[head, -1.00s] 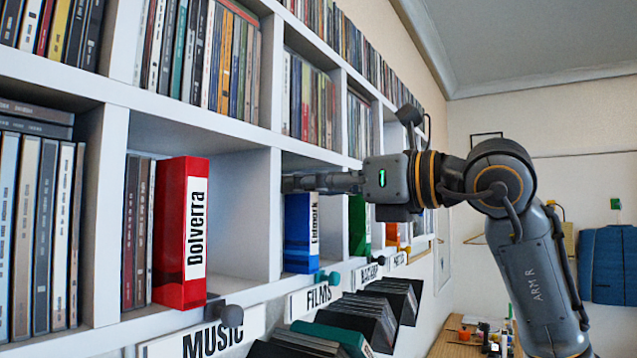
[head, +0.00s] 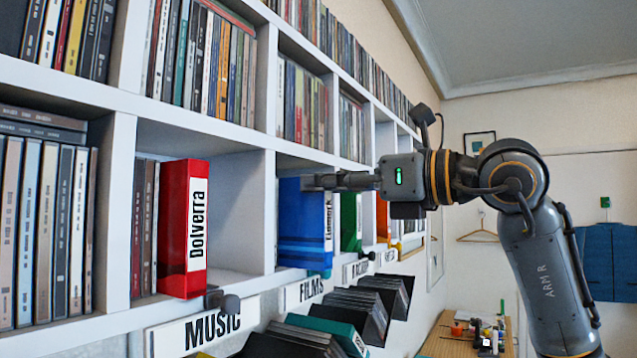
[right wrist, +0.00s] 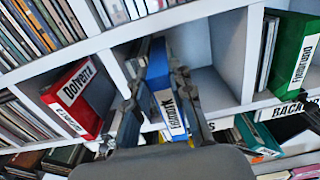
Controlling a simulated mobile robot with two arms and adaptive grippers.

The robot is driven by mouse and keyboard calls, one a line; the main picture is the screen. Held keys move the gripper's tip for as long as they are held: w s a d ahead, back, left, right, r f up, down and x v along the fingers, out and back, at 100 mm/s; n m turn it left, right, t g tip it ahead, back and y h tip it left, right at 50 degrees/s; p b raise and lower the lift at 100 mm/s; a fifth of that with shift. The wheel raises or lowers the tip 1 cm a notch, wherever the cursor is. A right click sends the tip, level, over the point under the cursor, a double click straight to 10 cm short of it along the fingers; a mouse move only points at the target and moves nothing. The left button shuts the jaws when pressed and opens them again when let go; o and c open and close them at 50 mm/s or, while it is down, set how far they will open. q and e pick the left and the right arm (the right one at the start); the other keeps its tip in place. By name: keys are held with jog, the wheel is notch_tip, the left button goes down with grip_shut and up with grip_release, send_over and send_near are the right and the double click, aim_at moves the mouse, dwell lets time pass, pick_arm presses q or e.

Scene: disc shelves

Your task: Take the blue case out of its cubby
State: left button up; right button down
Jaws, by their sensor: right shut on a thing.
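The blue case (head: 303,232), with a white spine label, stands upright in the cubby above the FILMS label and juts out past the shelf front. My right gripper (head: 318,182) is shut on its upper part, reaching in from the right. In the right wrist view the blue case (right wrist: 157,72) sits between the two fingers, its label facing the camera, with the cubby's empty space to its right. How far its back end remains inside the cubby is hidden in the head view. My left gripper is not in view.
A red case (head: 184,228) stands in the cubby to the left, and a green case (head: 350,222) in the cubby to the right. Sloping bins of discs (head: 345,315) jut out below. The space right of the shelf is open, above a wooden table (head: 445,340).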

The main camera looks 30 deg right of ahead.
jog(key=shift+s+d, duration=0.1)
jog(key=c, duration=1.1)
grip_release()
jog(key=shift+w, duration=0.2)
jog(key=shift+s, duration=0.1)
jog(key=shift+s, duration=0.1)
jog(key=v, duration=1.2)
